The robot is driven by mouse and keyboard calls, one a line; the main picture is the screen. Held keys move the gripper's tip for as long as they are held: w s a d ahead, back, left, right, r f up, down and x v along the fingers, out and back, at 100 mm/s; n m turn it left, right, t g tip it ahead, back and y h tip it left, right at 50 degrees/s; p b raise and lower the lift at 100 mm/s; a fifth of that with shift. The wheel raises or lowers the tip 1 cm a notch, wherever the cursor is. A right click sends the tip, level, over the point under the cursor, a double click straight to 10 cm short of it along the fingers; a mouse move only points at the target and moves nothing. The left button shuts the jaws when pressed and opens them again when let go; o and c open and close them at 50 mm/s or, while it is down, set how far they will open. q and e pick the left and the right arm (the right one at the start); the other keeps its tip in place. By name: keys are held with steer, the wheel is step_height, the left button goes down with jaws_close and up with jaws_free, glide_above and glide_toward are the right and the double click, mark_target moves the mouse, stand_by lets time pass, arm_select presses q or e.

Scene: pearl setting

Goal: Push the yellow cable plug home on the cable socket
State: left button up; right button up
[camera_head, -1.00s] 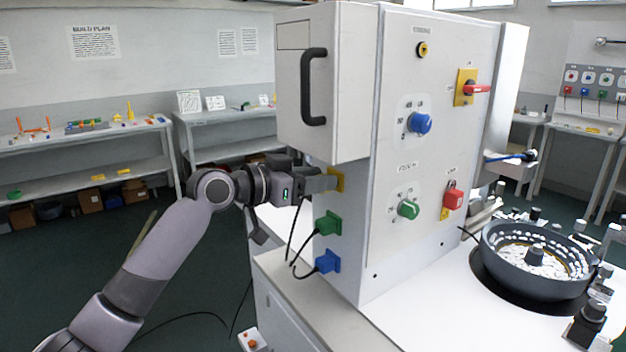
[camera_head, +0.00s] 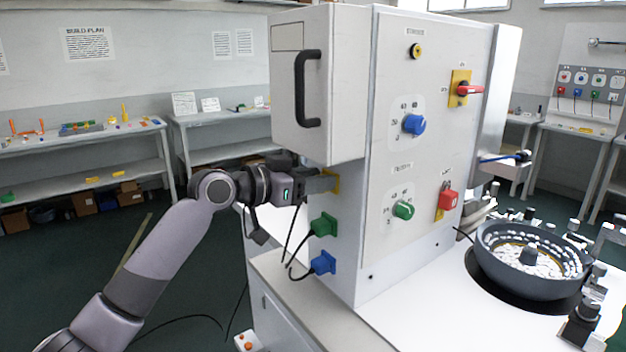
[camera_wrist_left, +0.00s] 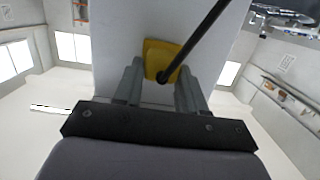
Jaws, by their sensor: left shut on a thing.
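The yellow cable socket (camera_head: 336,181) is on the left side wall of the white cabinet, above the green plug and the blue plug. My left gripper (camera_head: 324,183) reaches it from the left and is shut on the yellow cable plug, which its fingers mostly hide in the head view. In the left wrist view, yellow (camera_wrist_left: 160,57) shows between and beyond the fingertips, with a black cable (camera_wrist_left: 192,42) running across it. I cannot tell whether a gap is left between plug and socket. My right gripper is not in view.
The green plug (camera_head: 324,225) and blue plug (camera_head: 322,263) sit below on the same wall with hanging black cables. The cabinet's upper box with a black handle (camera_head: 307,88) overhangs my left gripper. A dark round bowl (camera_head: 530,262) stands at the right.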

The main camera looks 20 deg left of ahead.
arm_select(q)
steer(key=o, duration=0.7)
steer(key=shift+o, duration=0.5)
steer(key=f+v, duration=0.1)
steer(key=v, duration=0.6)
steer(key=shift+f, duration=0.15)
stand_by(0.4)
